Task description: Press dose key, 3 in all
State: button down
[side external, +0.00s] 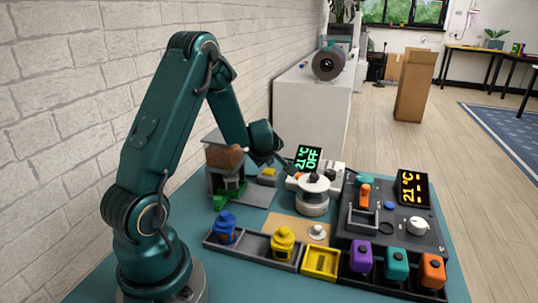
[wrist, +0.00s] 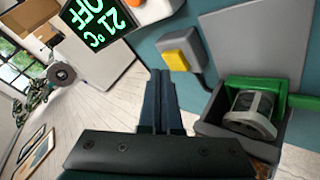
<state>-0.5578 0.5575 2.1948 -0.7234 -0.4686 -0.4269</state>
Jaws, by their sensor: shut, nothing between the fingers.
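A yellow key (side external: 269,171) on a small grey box stands at the right of the dark dispenser (side external: 226,165); I take it for the dose key. The key also shows in the wrist view (wrist: 177,60), beyond and slightly right of my fingertips. My gripper (wrist: 160,75) is shut and empty, with its fingers together. In the side view my gripper (side external: 283,162) is partly hidden by the wrist and hangs near the key, apart from it as far as I can see. A grey metallic part (wrist: 250,112) sits in the dispenser's green holder (wrist: 285,95).
A white device (side external: 313,200) with a green-lit display (side external: 308,158) reading 21°C OFF stands right of my gripper. A dark console (side external: 395,235) with a yellow-lit display (side external: 413,188) is farther right. Blue and yellow bottles (side external: 283,243) stand in the front tray.

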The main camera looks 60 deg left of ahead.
aim_at(269, 173)
jog(key=shift+f, duration=0.35)
jog(key=shift+f, duration=0.5)
dwell(0.8)
jog(key=shift+r, duration=0.9)
jog(key=shift+r, duration=0.1)
jog(key=shift+r, duration=2.45)
dwell(0.6)
